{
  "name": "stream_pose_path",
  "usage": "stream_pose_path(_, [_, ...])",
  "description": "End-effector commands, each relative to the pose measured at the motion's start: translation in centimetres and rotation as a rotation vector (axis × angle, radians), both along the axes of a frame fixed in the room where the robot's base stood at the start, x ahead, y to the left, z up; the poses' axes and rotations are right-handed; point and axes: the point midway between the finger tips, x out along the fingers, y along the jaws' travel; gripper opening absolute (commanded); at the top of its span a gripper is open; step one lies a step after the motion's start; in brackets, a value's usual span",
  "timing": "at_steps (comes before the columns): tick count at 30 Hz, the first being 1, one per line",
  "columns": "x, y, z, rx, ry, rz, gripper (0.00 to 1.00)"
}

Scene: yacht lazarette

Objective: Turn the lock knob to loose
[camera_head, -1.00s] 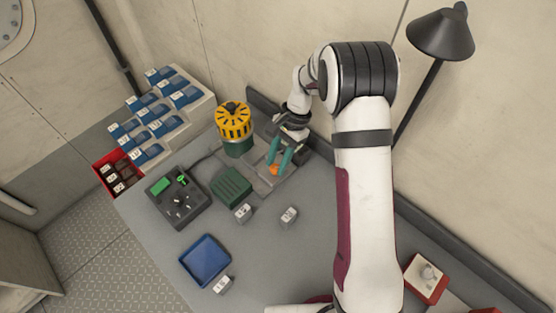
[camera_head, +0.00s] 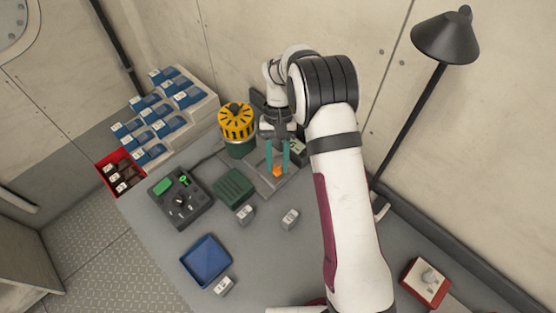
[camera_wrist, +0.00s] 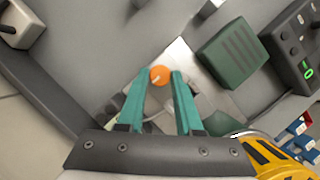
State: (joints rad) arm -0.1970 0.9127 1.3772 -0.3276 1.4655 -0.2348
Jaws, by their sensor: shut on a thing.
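The lock knob (camera_wrist: 160,75) is a small orange round knob with a pale mark on its face. It sits between the two teal fingertips of my gripper (camera_wrist: 160,84) in the wrist view, with a finger against each side. In the head view the orange knob (camera_head: 278,171) shows at the tips of my gripper (camera_head: 278,168), low over a grey metal base plate. My gripper is shut on the knob. I cannot read any loose or locked label beside it.
A yellow-topped green cylinder (camera_head: 237,122) stands close to the left of my gripper. A ribbed green block (camera_head: 233,187), a dark control box (camera_head: 181,198) and a blue tray (camera_head: 206,261) are on the bench. The wall is close behind.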

Motion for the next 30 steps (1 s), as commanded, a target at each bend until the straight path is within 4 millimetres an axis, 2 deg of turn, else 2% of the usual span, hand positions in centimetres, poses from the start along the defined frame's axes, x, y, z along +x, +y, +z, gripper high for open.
stream_pose_path(20, [-0.05, 0.02, -0.03, 0.000, 0.001, 0.056, 0.00])
stream_pose_path(21, [-0.05, 0.02, -0.03, 0.000, 0.001, 0.056, 0.38])
stream_pose_path(25, [-0.03, 0.03, -0.03, -0.001, 0.001, 0.056, 0.61])
stream_pose_path(26, [-0.03, 0.03, -0.03, -0.001, 0.001, 0.056, 0.64])
stream_pose_path(30, [-0.03, 0.04, -0.02, -0.001, 0.001, 0.056, 0.64])
